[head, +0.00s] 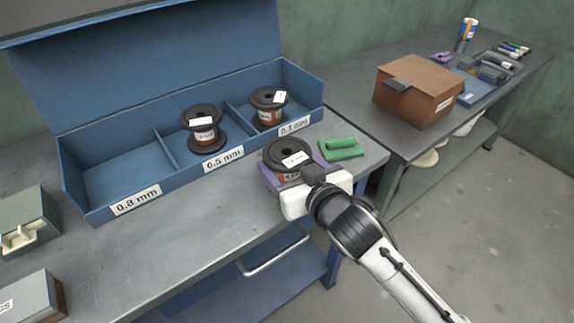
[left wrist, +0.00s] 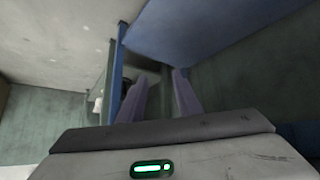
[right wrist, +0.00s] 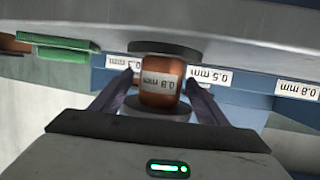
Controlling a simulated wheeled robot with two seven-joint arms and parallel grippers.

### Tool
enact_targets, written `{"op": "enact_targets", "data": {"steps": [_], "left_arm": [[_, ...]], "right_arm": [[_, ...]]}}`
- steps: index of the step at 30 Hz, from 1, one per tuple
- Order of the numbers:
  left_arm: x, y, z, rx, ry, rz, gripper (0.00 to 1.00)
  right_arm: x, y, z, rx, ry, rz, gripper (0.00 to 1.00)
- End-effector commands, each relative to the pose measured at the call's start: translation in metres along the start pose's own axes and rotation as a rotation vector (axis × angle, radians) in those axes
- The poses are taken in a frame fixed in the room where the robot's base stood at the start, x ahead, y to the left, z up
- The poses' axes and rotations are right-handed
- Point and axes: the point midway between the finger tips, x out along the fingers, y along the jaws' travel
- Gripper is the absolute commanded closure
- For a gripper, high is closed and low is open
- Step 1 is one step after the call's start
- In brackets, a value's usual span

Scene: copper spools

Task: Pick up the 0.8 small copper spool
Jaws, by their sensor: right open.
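The 0.8 mm copper spool (head: 287,150) has dark flanges and a copper winding, and stands on the grey bench in front of the blue bin. In the right wrist view the spool (right wrist: 160,95) shows a label reading 0.8 mm, upside down. My right gripper (right wrist: 160,78) is open, with one purple finger on each side of the spool's winding. Whether the fingers touch it I cannot tell. My left gripper (left wrist: 158,88) shows only in its own wrist view, open and with nothing between its fingers.
The blue bin (head: 110,210) has three labelled compartments: 0.8 mm is empty, 0.5 mm holds a spool (head: 203,135), and the right one holds another spool (head: 268,114). A green object (head: 341,149) lies close right of the 0.8 spool. A brown box (head: 418,95) stands on the right bench.

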Motion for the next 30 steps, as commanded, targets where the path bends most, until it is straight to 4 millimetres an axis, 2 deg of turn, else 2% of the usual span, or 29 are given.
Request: {"op": "enact_targets", "data": {"steps": [4,5,16,25,30], "left_arm": [[0.000,0.000,-0.001,0.000,0.001,0.000,0.69],[0.000,0.000,-0.001,0.000,0.001,0.000,0.69],[0.000,0.000,-0.002,0.001,0.003,0.001,0.69],[0.000,0.000,-0.004,0.001,0.006,0.001,0.69],[-0.003,0.001,-0.007,0.000,0.007,0.001,0.69]], "right_arm": [[0.000,0.000,0.000,0.000,0.000,-0.001,0.32],[0.000,0.000,0.000,0.000,0.000,0.000,0.36],[-0.001,0.000,-0.001,0.000,0.002,0.000,0.98],[-0.002,-0.001,-0.010,0.000,0.012,-0.001,0.99],[-0.010,-0.001,-0.035,0.001,0.015,-0.003,1.00]]}}
